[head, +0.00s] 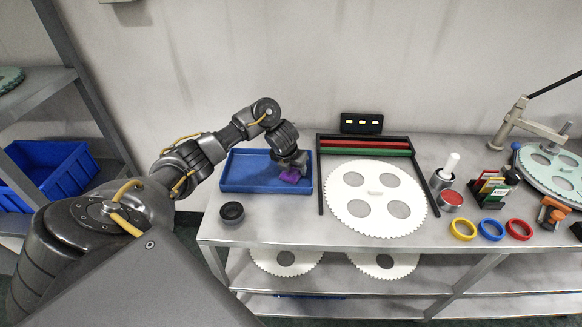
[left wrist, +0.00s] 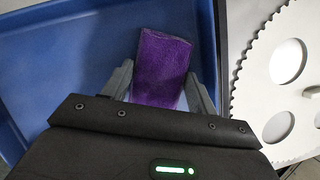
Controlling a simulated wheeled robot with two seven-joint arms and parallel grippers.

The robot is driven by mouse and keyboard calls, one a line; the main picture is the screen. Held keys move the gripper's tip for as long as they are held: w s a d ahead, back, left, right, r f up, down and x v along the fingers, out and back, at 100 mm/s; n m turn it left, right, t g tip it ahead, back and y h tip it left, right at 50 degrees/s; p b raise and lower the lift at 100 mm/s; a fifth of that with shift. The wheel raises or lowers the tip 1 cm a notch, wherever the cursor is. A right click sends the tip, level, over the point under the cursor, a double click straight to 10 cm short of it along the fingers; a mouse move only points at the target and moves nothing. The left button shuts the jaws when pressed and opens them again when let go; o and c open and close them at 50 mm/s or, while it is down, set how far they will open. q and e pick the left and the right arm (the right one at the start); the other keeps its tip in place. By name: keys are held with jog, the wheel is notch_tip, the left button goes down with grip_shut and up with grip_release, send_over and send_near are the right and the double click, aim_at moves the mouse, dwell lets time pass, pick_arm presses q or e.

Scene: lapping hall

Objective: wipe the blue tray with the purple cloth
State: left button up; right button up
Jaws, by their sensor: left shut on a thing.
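The blue tray (head: 245,172) lies on the left part of the metal table; its floor also fills much of the left wrist view (left wrist: 60,75). My left gripper (head: 293,168) is over the tray's right part. It is shut on the purple cloth (head: 290,176), which shows as a folded purple block between the fingers in the left wrist view (left wrist: 162,65). The cloth is at or just above the tray floor; I cannot tell if it touches. My right gripper is not in view.
A white toothed disc (head: 375,178) in a dark frame lies right of the tray. A small black cup (head: 232,212) stands in front of the tray. Yellow, blue and red rings (head: 491,229) lie farther right. A wall rises behind the table.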

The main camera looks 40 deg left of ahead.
pick_arm(q)
jog(key=shift+w+d+r, duration=0.15)
jog(key=shift+w+d, duration=0.75)
jog(key=shift+d, duration=0.3)
jog(key=shift+w+d, duration=0.1)
jog(key=shift+s+a, duration=1.15)
jog(key=shift+a, duration=0.3)
jog(key=shift+w+d+p, duration=0.1)
jog(key=shift+p, duration=0.2)
notch_tip(320, 180, up, 6)
jog(key=p, duration=0.5)
